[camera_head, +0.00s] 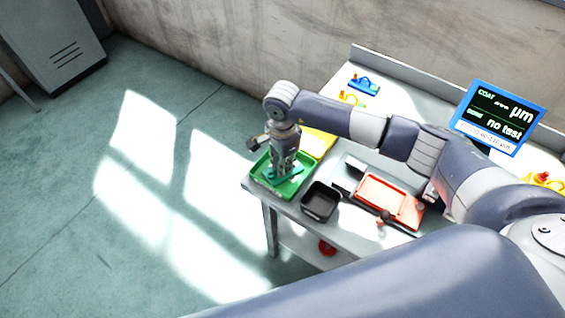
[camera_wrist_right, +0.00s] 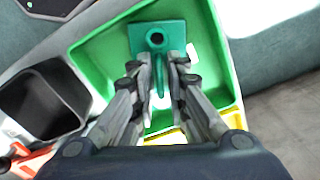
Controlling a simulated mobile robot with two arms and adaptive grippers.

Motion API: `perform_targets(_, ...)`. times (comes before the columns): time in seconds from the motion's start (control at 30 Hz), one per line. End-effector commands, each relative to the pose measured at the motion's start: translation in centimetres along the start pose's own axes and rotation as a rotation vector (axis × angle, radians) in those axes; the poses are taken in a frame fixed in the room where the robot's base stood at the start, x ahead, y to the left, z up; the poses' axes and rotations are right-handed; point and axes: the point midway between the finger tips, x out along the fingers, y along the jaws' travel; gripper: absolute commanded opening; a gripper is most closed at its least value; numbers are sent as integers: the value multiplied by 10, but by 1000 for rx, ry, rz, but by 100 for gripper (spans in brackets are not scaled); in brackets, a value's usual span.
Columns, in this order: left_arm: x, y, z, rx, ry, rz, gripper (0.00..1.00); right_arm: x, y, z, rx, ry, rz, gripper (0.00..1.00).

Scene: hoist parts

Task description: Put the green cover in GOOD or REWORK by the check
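The green cover (camera_head: 282,172) is a teal plate with a round hole, inside the bright green tray (camera_head: 256,184) at the table's left corner. In the right wrist view, the cover (camera_wrist_right: 150,31) lies near the far wall of the green tray (camera_wrist_right: 100,52). My right gripper (camera_head: 281,167) points down into this tray, its fingertips at the cover. In the wrist view, the right gripper's fingers (camera_wrist_right: 161,66) are close together over a narrow part of the cover. I cannot tell whether they grip it. My left gripper is out of view.
A yellow tray (camera_head: 319,143) is behind the green one. A black bin (camera_head: 321,202) and a red tray (camera_head: 385,200) stand to the right. A display (camera_head: 500,117) reads "COAT --- µm" and "no test". Blue (camera_head: 364,85) and yellow parts (camera_head: 350,98) lie at the back.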

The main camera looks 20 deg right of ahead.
Motion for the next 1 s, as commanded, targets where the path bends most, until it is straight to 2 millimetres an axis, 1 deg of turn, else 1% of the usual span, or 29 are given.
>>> perform_targets(0.33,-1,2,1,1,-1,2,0,-1,0,0,0,0,0,26)
perform_targets(0.47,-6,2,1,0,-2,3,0,-7,0,0,0,0,0,26)
perform_targets(0.5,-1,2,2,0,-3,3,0,-10,-1,0,-1,0,-4,26)
perform_targets(0.57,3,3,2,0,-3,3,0,-20,-2,0,-2,1,-6,26)
perform_targets(0.8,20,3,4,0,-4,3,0,-73,-1,0,-3,1,-6,26)
perform_targets(0.9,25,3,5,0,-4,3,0,-92,-2,0,0,1,-6,26)
perform_targets(1.0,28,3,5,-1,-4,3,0,-108,-1,0,-1,1,-4,26)
